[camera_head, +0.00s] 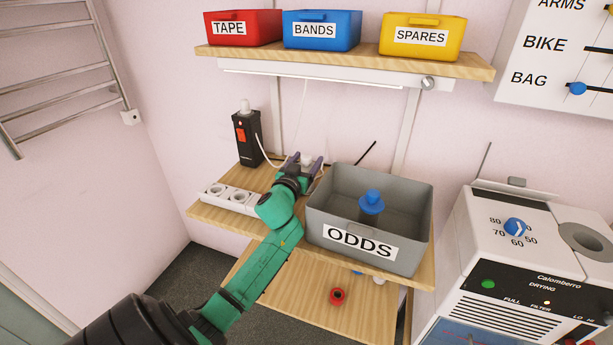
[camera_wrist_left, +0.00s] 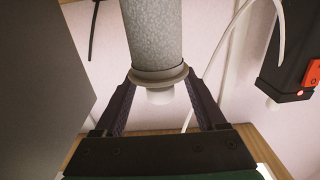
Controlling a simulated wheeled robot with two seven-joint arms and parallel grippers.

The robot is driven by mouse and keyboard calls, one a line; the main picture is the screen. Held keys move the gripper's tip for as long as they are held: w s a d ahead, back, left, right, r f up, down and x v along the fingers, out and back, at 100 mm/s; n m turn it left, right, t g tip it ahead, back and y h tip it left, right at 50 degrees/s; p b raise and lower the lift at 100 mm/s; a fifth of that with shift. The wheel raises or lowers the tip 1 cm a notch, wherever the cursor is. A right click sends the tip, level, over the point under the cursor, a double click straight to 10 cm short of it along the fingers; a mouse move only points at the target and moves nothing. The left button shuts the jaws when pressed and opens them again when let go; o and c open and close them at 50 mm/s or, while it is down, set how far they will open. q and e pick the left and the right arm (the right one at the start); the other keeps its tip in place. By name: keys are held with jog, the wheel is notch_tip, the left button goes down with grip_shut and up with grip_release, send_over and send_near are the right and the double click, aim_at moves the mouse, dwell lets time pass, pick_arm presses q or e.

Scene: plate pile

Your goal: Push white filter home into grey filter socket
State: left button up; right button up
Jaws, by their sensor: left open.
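In the left wrist view a speckled grey cylinder (camera_wrist_left: 153,30), which looks like the grey filter socket, comes in from the top and ends in a pale collar (camera_wrist_left: 158,76). A short white piece (camera_wrist_left: 160,96), which looks like the white filter, sticks out of the collar toward my palm. How deep it sits inside is hidden. My left gripper (camera_wrist_left: 159,82) is open, with one finger on each side of the collar and white piece; I cannot tell whether they touch. My right gripper is not in view.
The grey ODDS bin (camera_head: 320,214), with a blue-topped item (camera_head: 371,202) inside, stands close to my left gripper's right. A black box with a red switch (camera_head: 247,138) and a white socket strip (camera_head: 231,197) are to its left. A cord runs nearby.

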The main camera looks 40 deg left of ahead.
pick_arm(q)
jog(key=shift+s, duration=0.1)
grip_shut()
jog(key=shift+d, duration=0.1)
dwell(1.1)
